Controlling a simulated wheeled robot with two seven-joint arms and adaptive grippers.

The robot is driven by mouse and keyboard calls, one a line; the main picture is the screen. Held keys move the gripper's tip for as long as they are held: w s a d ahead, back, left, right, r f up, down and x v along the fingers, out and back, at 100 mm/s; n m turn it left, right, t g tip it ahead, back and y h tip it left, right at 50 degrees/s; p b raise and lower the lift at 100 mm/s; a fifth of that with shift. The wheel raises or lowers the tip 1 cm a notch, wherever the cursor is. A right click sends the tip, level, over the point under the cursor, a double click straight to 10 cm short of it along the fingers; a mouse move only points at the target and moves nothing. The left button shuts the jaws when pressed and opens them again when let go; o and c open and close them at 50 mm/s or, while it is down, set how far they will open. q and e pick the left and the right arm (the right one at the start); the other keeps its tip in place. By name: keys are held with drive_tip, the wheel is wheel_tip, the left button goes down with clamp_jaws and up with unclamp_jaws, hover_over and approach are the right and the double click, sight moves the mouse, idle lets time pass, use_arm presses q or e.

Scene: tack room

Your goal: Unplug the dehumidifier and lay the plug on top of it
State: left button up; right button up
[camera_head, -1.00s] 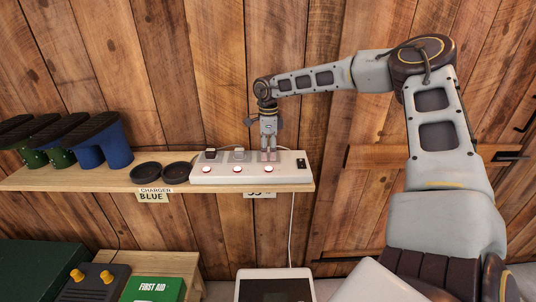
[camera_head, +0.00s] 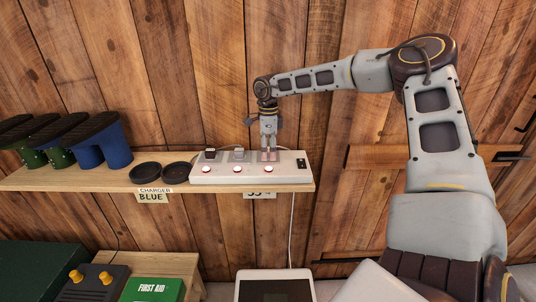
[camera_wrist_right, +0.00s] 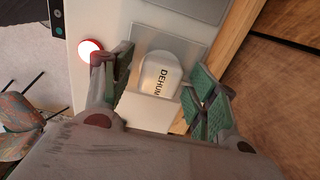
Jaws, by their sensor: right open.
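A white power strip (camera_head: 222,175) lies on the wooden shelf, with a row of lit red switches. A dark plug (camera_head: 210,154) and a grey plug (camera_head: 238,154) sit in its left sockets. My right gripper (camera_head: 268,152) points down over the strip's right socket. In the right wrist view, a white plug labelled "DEHUM" (camera_wrist_right: 160,75) stands between the open fingers of my right gripper (camera_wrist_right: 160,88), with a gap visible on its right side. The white dehumidifier (camera_head: 275,274) with a dark top panel stands below the shelf. My left gripper is not in view.
A white cord (camera_head: 291,230) hangs down the wall. A green first aid box (camera_head: 153,289) is low left.

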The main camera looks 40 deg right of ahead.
drive_tip(key=shift+c, duration=0.4)
clamp_jaws()
drive_tip(key=shift+r+p, duration=1.2)
drive_tip(key=shift+r, duration=1.85)
